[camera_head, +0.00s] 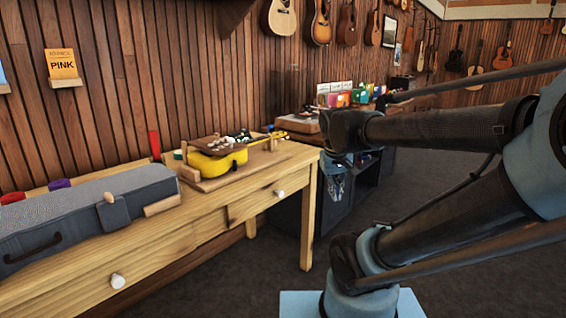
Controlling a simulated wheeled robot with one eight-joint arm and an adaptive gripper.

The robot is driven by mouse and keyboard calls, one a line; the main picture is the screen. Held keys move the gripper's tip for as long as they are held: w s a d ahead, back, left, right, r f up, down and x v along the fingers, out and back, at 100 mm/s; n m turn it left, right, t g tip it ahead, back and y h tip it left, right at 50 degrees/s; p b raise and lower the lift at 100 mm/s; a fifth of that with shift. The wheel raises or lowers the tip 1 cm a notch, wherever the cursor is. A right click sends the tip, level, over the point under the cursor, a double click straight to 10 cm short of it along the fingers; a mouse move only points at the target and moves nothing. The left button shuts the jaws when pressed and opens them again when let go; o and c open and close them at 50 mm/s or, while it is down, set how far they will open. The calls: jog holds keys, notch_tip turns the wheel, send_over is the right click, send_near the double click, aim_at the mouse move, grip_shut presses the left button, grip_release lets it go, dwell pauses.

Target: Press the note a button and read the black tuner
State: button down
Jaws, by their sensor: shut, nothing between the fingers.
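My gripper (335,192) hangs below the wrist at mid-picture, to the right of the workbench (250,203) and apart from it. Its fingers are small and dark here; it is shut and empty. A yellow ukulele (218,164) lies on a wooden board on the bench. A dark brown panel with several small pale spots (212,145) is behind and partly above its body. A small dark object (240,136) with light and green parts is beside the panel. I cannot tell whether it is the black tuner. No note A label or tuner reading is legible.
A grey instrument case (85,215) fills the bench's left part. A red block (155,144) stands behind it. A "PINK" card (62,65) is on the wall. A dark cabinet stands beyond the bench's right end.

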jog(key=s+d+f+m+g+y, duration=0.1)
jog(key=s+d+f+m, duration=0.1)
jog(key=s+f, duration=0.7)
jog(key=shift+s+d, duration=0.3)
jog(key=shift+s, duration=0.1)
jog(key=shift+w+f, duration=0.2)
jog(key=shift+w, duration=0.3)
jog(key=shift+s, duration=0.15)
